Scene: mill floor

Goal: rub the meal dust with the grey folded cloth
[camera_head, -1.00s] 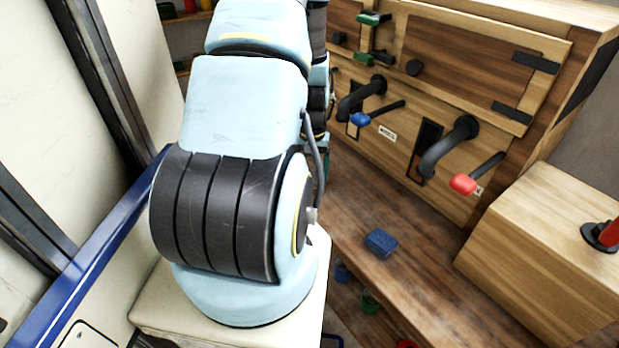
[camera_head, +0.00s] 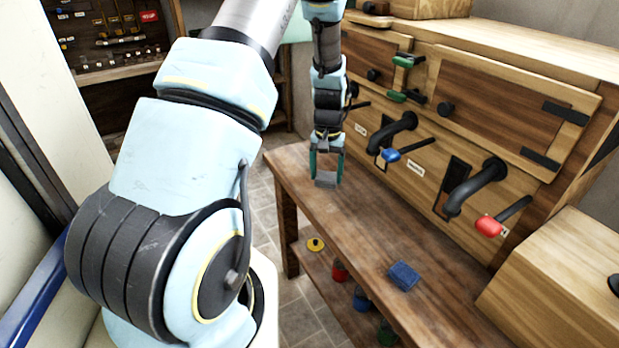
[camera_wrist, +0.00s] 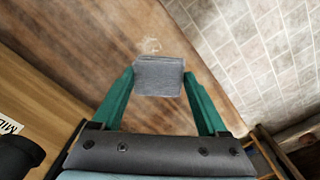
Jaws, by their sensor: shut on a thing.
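The grey folded cloth (camera_wrist: 159,78) is between the green fingers of my gripper (camera_wrist: 158,85) in the wrist view. My gripper is shut on it. In the head view my gripper (camera_head: 326,168) points down at the far end of the wooden bench (camera_head: 350,222), with the grey cloth (camera_head: 326,181) at its fingertips. The meal dust (camera_wrist: 151,45) shows as a small pale patch on the wood just beyond the cloth's far edge in the wrist view. Whether the cloth touches the wood, or covers some dust, I cannot tell.
A blue block-like pad (camera_head: 403,276) lies on the bench nearer to me. Several coloured items stand on a low shelf (camera_head: 318,268). The bench edge is close to my gripper.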

